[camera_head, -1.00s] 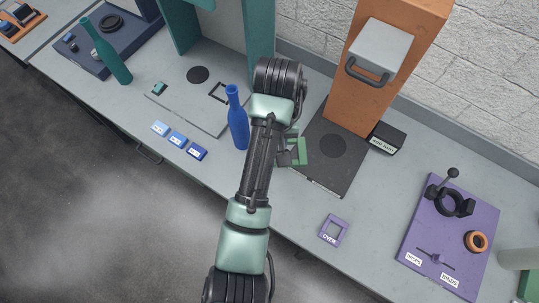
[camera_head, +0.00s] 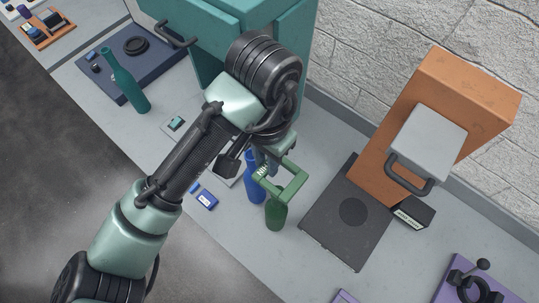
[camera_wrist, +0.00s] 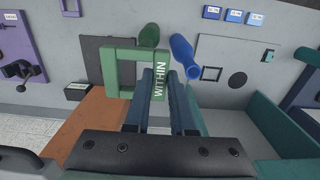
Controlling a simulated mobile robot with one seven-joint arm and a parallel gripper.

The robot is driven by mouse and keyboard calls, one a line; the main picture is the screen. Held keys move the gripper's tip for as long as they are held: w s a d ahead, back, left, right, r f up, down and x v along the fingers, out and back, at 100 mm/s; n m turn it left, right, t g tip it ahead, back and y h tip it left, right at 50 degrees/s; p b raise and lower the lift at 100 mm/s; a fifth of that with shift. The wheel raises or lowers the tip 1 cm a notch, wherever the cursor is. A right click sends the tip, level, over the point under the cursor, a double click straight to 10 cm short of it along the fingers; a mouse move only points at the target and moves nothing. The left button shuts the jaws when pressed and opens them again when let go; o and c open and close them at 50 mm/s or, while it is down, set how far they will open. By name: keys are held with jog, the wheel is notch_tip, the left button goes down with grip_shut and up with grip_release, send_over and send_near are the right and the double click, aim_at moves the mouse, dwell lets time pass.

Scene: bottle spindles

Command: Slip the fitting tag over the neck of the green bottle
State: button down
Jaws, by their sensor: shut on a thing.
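My gripper (camera_head: 272,158) is shut on a square green tag (camera_head: 297,183) marked WITHIN, an open frame held up by one side. The wrist view shows the tag (camera_wrist: 108,76) in the fingers (camera_wrist: 162,84). The green bottle (camera_head: 276,214) stands upright on the bench just below the tag; its upper part is partly hidden by the tag in the head view. In the wrist view the green bottle (camera_wrist: 149,37) shows at the frame's upper right corner, not inside the opening. The gap in height is hard to tell.
A blue bottle (camera_head: 254,188) stands close beside the green one. A teal bottle (camera_head: 124,82) is farther left. An orange post (camera_head: 420,125) with a grey handled block (camera_head: 428,145) rises at right behind a dark plate (camera_head: 338,235). A teal cabinet (camera_head: 225,30) stands behind my arm.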

jog(key=shift+s+f, duration=0.15)
jog(key=shift+s, duration=0.05)
jog(key=shift+f+b, duration=0.25)
jog(key=shift+b, duration=0.15)
jog(key=shift+w+f+b, duration=0.2)
jog(key=shift+f+b, duration=0.55)
jog(key=shift+f, duration=0.05)
notch_tip(320, 180, down, 2)
jog(key=shift+s+f+b, duration=0.1)
jog(key=shift+s+b, duration=0.05)
jog(key=shift+b, duration=1.1)
jog(key=shift+f+b, duration=0.35)
jog(key=shift+f, duration=0.3)
jog(key=shift+f, duration=0.25)
jog(key=shift+f, duration=0.65)
jog(key=c, duration=0.7)
grip_release()
